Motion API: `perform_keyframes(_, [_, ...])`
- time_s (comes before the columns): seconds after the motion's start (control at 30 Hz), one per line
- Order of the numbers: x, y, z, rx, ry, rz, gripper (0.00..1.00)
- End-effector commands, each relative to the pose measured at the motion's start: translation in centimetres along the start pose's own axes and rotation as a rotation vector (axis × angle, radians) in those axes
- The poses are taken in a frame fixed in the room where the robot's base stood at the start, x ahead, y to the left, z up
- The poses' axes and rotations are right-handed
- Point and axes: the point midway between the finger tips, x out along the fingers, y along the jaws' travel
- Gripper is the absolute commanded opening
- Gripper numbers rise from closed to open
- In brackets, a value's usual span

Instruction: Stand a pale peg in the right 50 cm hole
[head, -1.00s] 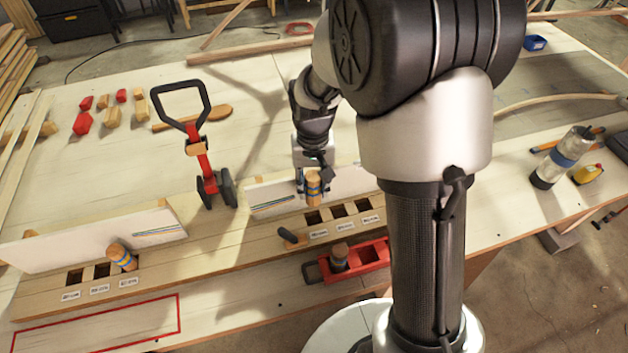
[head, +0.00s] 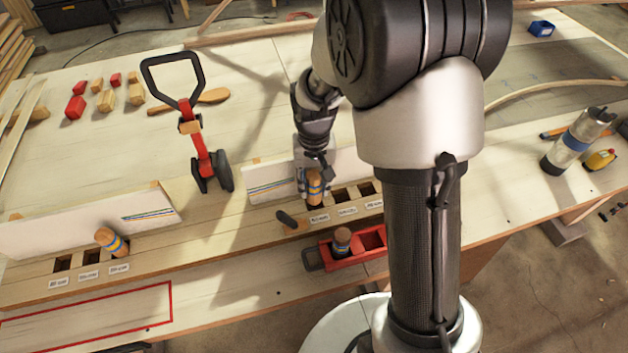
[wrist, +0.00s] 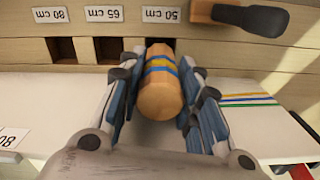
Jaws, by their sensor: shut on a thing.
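My gripper (head: 314,188) is shut on a pale peg (head: 315,188) with blue and yellow bands. The peg also shows between the fingers in the wrist view (wrist: 160,95). It stands about upright at the right 50 cm hole (head: 318,206), the leftmost of the right-hand row. The 50 cm label (wrist: 171,15) is directly behind the peg in the wrist view. The peg hides most of the hole, and I cannot tell whether its lower end is inside. The 65 cm (wrist: 108,50) and 80 cm (wrist: 62,50) holes are empty.
A dark-handled clamp (head: 290,220) sits close beside the 50 cm hole. A tilted banded peg (head: 112,243) is in the left row. A white board (head: 270,182) stands behind the right holes.

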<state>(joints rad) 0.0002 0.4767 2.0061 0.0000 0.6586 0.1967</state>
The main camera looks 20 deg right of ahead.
Motion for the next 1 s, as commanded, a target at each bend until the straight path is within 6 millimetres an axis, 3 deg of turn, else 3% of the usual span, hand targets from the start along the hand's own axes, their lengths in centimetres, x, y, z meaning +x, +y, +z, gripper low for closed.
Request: perform_keyframes(1.0, [2.0, 0.0, 0.0, 0.0, -0.001, 0.0, 0.06])
